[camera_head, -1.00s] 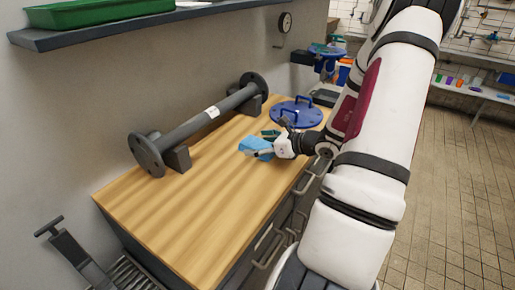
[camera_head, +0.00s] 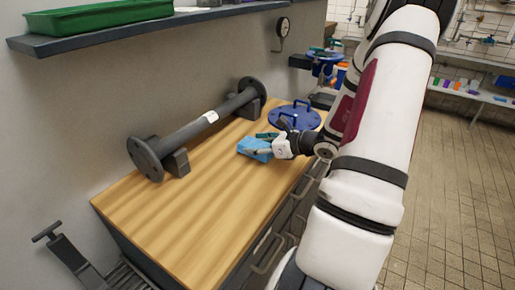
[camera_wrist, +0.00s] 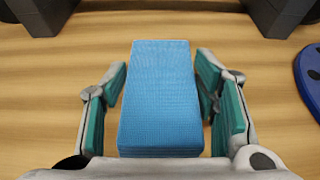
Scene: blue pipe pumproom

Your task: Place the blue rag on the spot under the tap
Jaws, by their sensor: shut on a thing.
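The blue rag (camera_head: 256,148), a folded light-blue block of cloth, is at my gripper (camera_head: 268,146) over the wooden worktop. In the wrist view the rag (camera_wrist: 160,95) lies lengthwise between the two green-padded fingers of my gripper (camera_wrist: 162,100). My gripper is shut on the rag. Whether the rag touches the worktop or hangs just above it I cannot tell. I cannot make out a marked spot under a tap.
The wooden worktop (camera_head: 190,225) has free room at the front left. A grey flanged pipe (camera_head: 200,127) rests on blocks along the wall. A blue round lid with handles (camera_head: 295,117) lies just behind my gripper. A shelf with a green tray (camera_head: 95,15) hangs above.

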